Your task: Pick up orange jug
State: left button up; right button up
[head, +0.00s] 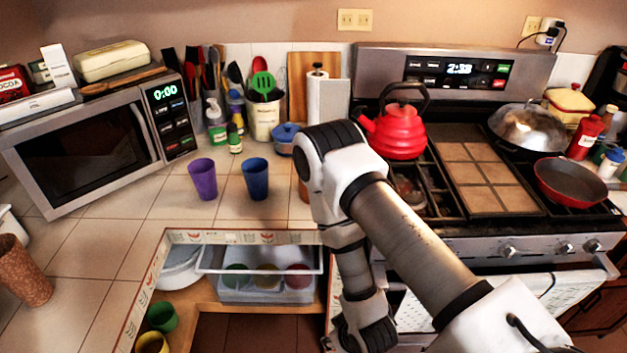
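No orange jug shows clearly. An orange-brown object (303,188) stands on the counter beside the blue cup (256,178), mostly hidden behind my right arm, so I cannot tell its shape. A speckled orange-brown tumbler (22,270) stands at the far left of the counter, with no handle in sight. My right arm comes in from the lower right, bends in front of the counter and reaches down in front of the stove. Its wrist meets the bottom edge, and its fingers are not visible. My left gripper is not in view.
A purple cup (202,179) stands on the tiled counter. A red kettle (400,130) and red pan (572,182) sit on the stove. The left counter is mostly clear.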

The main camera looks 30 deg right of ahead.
jog(key=w+d+r+m+t+h+b, duration=0.1)
jog(key=w+d+r+t+b, duration=0.1)
jog(key=w+d+r+t, duration=0.2)
jog(key=w+d+r+m+t+h+b, duration=0.1)
jog(key=w+d+r+t, duration=0.3)
jog(key=w, duration=0.9)
jog(key=w+d+r+m+t+h+b, duration=0.2)
jog(key=w+d+r, duration=0.3)
jog(key=w+r, duration=0.4)
jog(key=shift+w+d+r+t+h+b, duration=0.2)
jog(key=shift+r+t+h+b, duration=0.15)
jog(key=shift+t+h+b, duration=0.4)
jog(key=shift+w+f+y, duration=0.1)
jog(key=shift+y, duration=0.15)
jog(key=shift+a, duration=0.1)
grip_shut()
